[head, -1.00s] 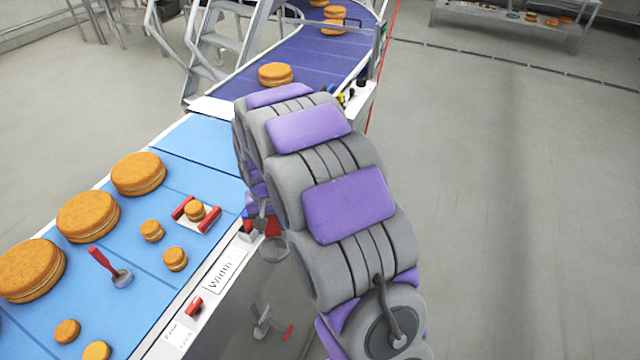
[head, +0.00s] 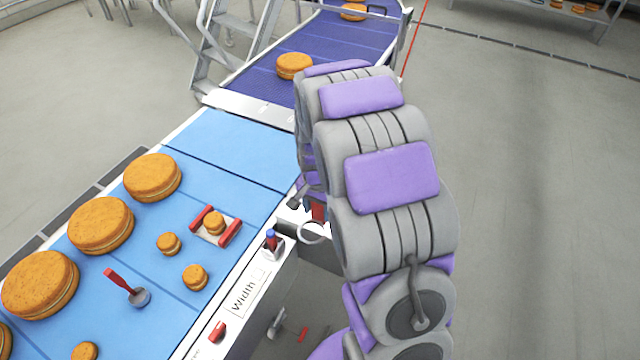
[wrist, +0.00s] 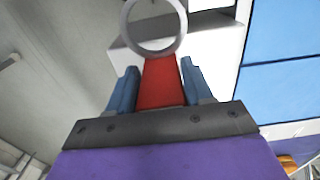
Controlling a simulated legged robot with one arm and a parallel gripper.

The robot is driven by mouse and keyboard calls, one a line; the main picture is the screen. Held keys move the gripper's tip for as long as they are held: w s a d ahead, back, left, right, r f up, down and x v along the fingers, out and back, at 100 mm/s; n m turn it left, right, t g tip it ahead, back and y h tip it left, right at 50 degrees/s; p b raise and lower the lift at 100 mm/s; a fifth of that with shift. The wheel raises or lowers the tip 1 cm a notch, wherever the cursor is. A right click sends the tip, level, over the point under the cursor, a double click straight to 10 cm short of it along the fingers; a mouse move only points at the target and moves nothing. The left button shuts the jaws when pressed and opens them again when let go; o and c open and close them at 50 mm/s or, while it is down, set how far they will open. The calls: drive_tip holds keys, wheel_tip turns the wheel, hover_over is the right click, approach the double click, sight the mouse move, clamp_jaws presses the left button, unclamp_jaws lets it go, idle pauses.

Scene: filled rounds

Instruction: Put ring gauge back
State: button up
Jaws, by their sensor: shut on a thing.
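The ring gauge (head: 314,233) is a pale metal ring with a red handle. In the head view it hangs beside the conveyor's right edge, partly behind my arm. In the wrist view the ring (wrist: 184,24) shows at the top, in front of a white block (wrist: 225,42). My gripper (wrist: 158,84) is shut on the red handle, with a blue finger on each side. My gripper (head: 318,208) is mostly hidden by the arm in the head view. Whether the ring touches the block cannot be told.
Sandwich biscuits of several sizes lie on the blue belt (head: 225,145). One small biscuit sits in a red-ended gauge (head: 230,233). Floor at right is clear.

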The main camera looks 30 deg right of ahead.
drive_tip(key=w+d+f, duration=0.1)
drive_tip(key=w+d, duration=0.2)
drive_tip(key=w, duration=0.1)
drive_tip(key=w+d+f, duration=0.2)
drive_tip(key=w+d, duration=0.2)
drive_tip(key=w+d+f+b, duration=0.1)
drive_tip(key=w+d, duration=0.2)
drive_tip(key=w, duration=0.1)
drive_tip(key=shift+d+f, duration=0.3)
drive_tip(key=shift+f, duration=0.05)
drive_tip(key=shift+s+a+f, duration=0.1)
drive_tip(key=shift+a, duration=0.2)
drive_tip(key=o, duration=0.6)
drive_tip(key=shift+d+f, duration=0.1)
drive_tip(key=o, duration=0.5)
drive_tip(key=shift+d, duration=0.3)
drive_tip(key=shift+c, duration=0.2)
drive_tip(key=shift+a, duration=0.1)
drive_tip(key=shift+a, duration=0.1)
